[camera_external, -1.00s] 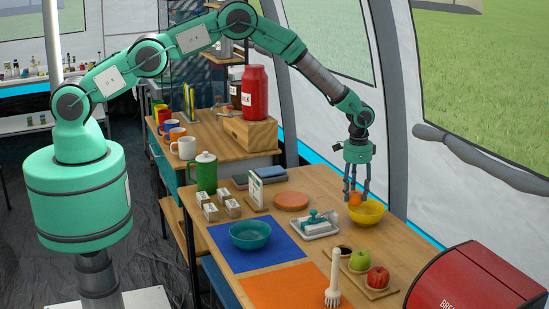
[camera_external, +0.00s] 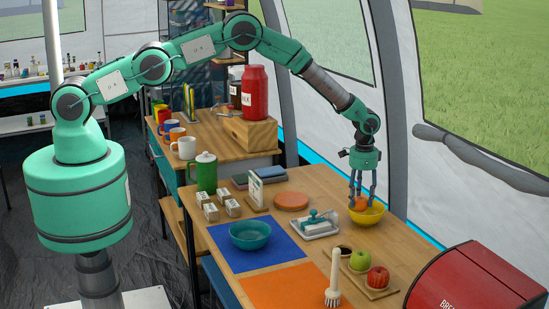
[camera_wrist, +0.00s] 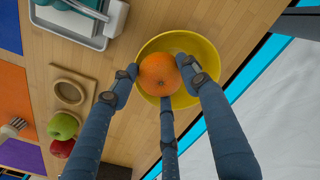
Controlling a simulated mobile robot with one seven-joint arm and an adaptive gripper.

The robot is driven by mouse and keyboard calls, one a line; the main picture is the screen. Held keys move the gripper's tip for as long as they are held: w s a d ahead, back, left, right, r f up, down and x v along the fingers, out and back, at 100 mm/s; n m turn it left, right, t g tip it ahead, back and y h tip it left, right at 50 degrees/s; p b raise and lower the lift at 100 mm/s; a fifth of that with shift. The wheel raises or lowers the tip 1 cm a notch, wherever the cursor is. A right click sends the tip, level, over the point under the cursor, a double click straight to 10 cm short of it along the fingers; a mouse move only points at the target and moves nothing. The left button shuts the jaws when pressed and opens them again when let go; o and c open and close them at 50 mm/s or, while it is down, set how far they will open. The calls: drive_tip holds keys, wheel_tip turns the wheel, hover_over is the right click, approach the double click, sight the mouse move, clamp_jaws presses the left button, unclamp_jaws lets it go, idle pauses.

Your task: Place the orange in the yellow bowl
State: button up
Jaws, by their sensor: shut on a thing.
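The orange (camera_wrist: 159,74) is held between the blue fingers of my gripper (camera_wrist: 163,78) in the wrist view. The yellow bowl (camera_wrist: 201,47) lies beneath it, and the orange overlaps the bowl's opening there. In the external view my gripper (camera_external: 362,199) points down over the yellow bowl (camera_external: 368,217), with the orange (camera_external: 361,203) at the level of its rim or just above. I cannot tell whether the orange touches the bowl. The bowl stands upright on the wooden table.
A white tray with a teal-handled item (camera_external: 316,226) stands left of the bowl. A wooden board (camera_external: 373,288) with a green apple (camera_external: 358,261) and a red apple (camera_external: 377,277) is in front. A teal bowl (camera_external: 250,236) sits on a blue mat. A red bread box (camera_external: 478,282) is at front right.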

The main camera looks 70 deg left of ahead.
sight(360, 198)
drive_tip(key=shift+f, duration=0.55)
drive_tip(key=shift+f+b, duration=0.45)
drive_tip(key=shift+f, duration=0.1)
drive_tip(key=o, duration=1.2)
drive_tip(key=shift+r, duration=0.1)
drive_tip(key=shift+r+p, duration=0.6)
wheel_tip(360, 198, up, 12)
drive_tip(key=shift+f, duration=0.15)
